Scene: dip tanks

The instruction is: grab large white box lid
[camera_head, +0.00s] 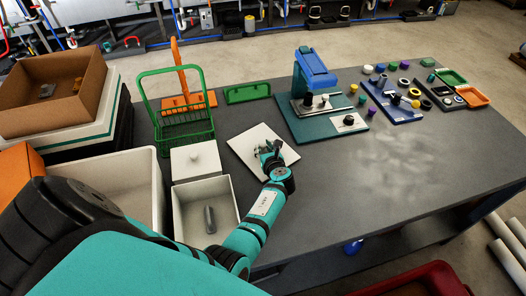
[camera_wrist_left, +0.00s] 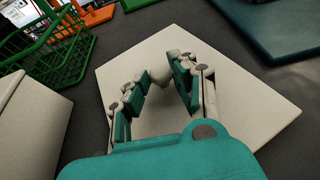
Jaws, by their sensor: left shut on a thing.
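The large white box lid (camera_head: 243,146) is a flat white square plate on or just above the grey table, right of the small white boxes. In the left wrist view the lid (camera_wrist_left: 250,105) fills the middle, with a pale round knob (camera_wrist_left: 168,82) near its centre. My left gripper (camera_head: 267,152) is over the lid, its fingers closed around the knob. In the left wrist view the gripper (camera_wrist_left: 163,86) has a finger on each side of the knob, partly hiding it. I cannot tell whether the lid touches the table. My right gripper is not in view.
An open white box (camera_head: 180,215) holds a grey cylinder (camera_head: 210,219). Behind it is a smaller white lid with a knob (camera_head: 195,158). A green wire basket (camera_head: 184,128) and a teal-based press (camera_head: 320,122) stand beyond. The table's right front (camera_head: 390,170) is clear.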

